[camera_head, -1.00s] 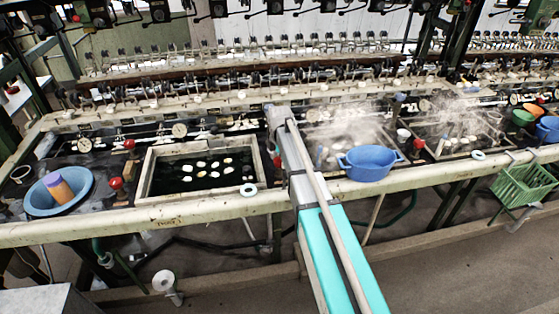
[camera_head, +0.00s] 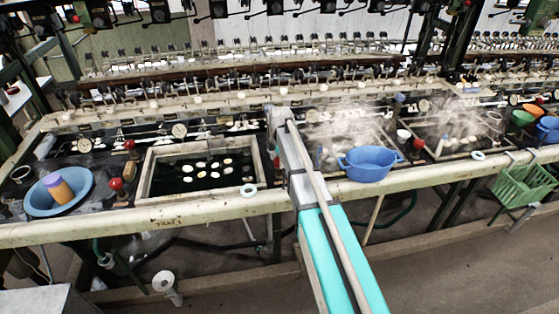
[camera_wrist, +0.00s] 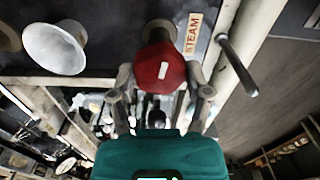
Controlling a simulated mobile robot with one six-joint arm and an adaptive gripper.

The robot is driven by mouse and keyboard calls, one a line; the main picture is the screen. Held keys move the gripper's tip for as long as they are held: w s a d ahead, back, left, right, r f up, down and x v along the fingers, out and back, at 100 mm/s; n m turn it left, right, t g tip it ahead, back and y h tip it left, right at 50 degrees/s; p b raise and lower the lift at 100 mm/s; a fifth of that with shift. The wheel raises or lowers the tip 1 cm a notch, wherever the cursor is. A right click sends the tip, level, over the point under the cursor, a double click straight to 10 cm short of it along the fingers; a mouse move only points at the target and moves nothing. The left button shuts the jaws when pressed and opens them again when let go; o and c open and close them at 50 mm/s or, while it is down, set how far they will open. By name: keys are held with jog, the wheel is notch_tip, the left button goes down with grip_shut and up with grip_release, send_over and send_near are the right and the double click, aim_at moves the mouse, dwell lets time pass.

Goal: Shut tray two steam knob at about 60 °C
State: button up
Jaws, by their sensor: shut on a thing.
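A red steam knob (camera_wrist: 161,68) with a white mark is at the top middle of the wrist view, beside a "STEAM" label (camera_wrist: 193,33). My gripper (camera_wrist: 162,92) is shut on this knob, one finger on each side. In the head view my arm hides the knob and my fingers. Steam rises from a basin (camera_head: 345,135) just right of my arm. The thermometer reading is too small to tell.
A white cup (camera_wrist: 55,47) and a dark rod (camera_wrist: 237,65) are near the knob. In the head view a blue basin (camera_head: 368,164) stands close right of my arm. A dark-water tray (camera_head: 150,180) lies left. A pale rail (camera_head: 110,228) runs along the front.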

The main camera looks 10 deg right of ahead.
jog(key=m, duration=0.8)
jog(key=shift+m, duration=0.3)
jog(key=m, duration=0.3)
jog(key=shift+m, duration=2.2)
jog(key=o, duration=1.2)
jog(key=shift+c, duration=0.2)
jog(key=shift+n, duration=0.3)
